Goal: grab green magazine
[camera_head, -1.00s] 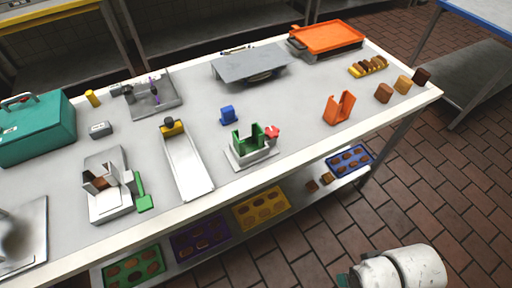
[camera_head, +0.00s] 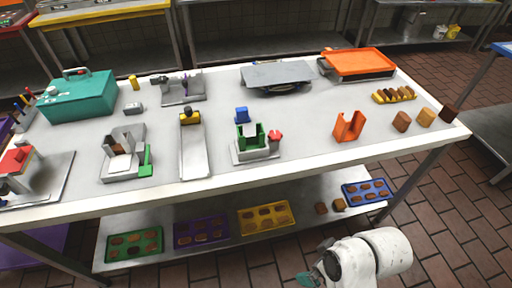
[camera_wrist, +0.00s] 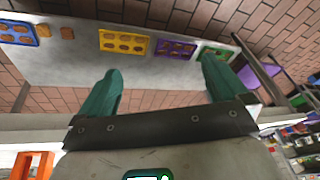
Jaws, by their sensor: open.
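The green magazine (camera_head: 241,134) is an upright, open-topped U-shaped piece. It sits in a pale grey holder (camera_head: 257,157) near the front edge of the table, with a red knob (camera_head: 275,136) at its right. My gripper (camera_head: 312,279) is at the bottom of the head view, low in front of the table and well apart from the magazine. In the wrist view my gripper (camera_wrist: 160,85) shows two teal fingers spread wide with nothing between them. The green magazine is not seen in the wrist view.
An orange U-shaped piece (camera_head: 349,126) stands to the right, and a blue block (camera_head: 241,115) behind. A metal chute (camera_head: 193,152) is to the left. The table front edge (camera_head: 300,171) and a lower shelf (camera_head: 222,213) with several coloured trays lie between my gripper and the tabletop.

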